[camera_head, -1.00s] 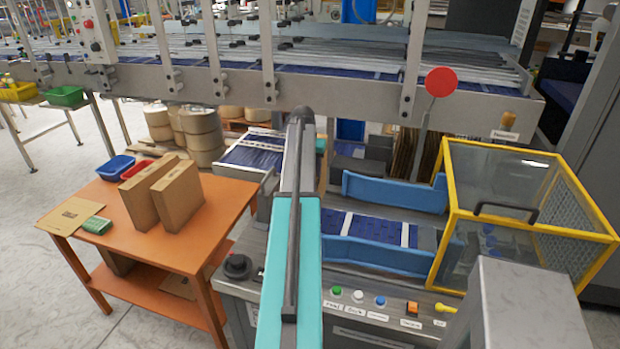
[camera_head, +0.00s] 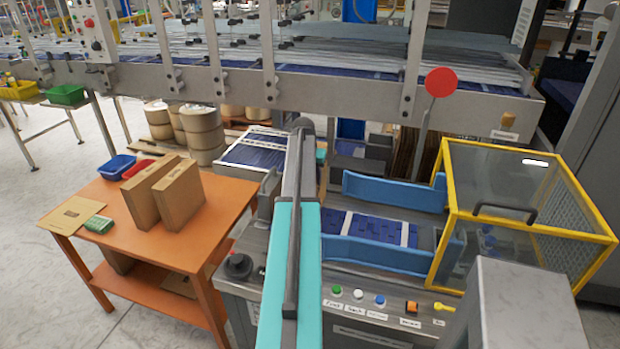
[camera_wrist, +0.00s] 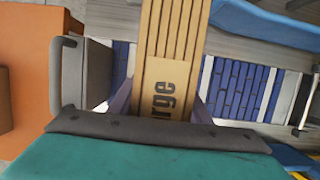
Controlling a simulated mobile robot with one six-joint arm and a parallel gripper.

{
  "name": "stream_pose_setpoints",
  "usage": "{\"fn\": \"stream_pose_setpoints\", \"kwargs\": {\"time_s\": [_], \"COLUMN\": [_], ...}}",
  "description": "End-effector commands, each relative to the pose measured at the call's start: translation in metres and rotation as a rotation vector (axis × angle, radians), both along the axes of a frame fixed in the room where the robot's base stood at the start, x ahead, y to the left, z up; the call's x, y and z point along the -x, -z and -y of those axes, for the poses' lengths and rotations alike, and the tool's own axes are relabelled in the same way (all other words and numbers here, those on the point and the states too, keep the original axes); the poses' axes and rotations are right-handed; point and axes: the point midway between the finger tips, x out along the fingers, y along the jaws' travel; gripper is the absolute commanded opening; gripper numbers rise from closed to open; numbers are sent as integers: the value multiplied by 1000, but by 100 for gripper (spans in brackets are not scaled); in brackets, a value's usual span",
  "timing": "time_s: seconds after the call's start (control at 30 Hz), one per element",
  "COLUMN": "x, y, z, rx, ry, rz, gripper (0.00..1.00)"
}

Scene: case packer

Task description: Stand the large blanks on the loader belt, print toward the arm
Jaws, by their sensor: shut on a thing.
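In the wrist view my gripper (camera_wrist: 163,108) is shut on a brown cardboard blank (camera_wrist: 172,48) with dark stripes and the printed word "large". The blank's print faces the wrist camera. The blue loader belt (camera_wrist: 238,88) lies behind and below it; I cannot tell whether they touch. In the head view the belt (camera_head: 372,229) runs between two blue side guides (camera_head: 392,192). My arm hides the gripper and held blank there. Two brown cardboard pieces (camera_head: 141,201) (camera_head: 179,203) stand upright side by side on the orange table (camera_head: 222,205).
A yellow-framed clear guard (camera_head: 530,190) stands right of the belt. A steel conveyor frame crosses above and behind.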

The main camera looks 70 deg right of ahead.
Motion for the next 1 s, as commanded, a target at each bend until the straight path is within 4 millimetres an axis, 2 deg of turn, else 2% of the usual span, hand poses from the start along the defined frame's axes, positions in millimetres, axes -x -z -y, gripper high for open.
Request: {"fn": "stream_pose_setpoints", "kwargs": {"time_s": [0.23, 0.27, 0.37, 0.73, 1.0], "x": [0, 0, 1, 1, 1], "y": [1, 2, 2, 0, -13], "z": [1, 0, 0, 0, -4], "rx": [2, 0, 0, 0, 0], "ry": [0, 0, 1, 1, 1], "rz": [0, 0, 0, 0, 0], "gripper": [0, 47, 62, 62, 62]}}
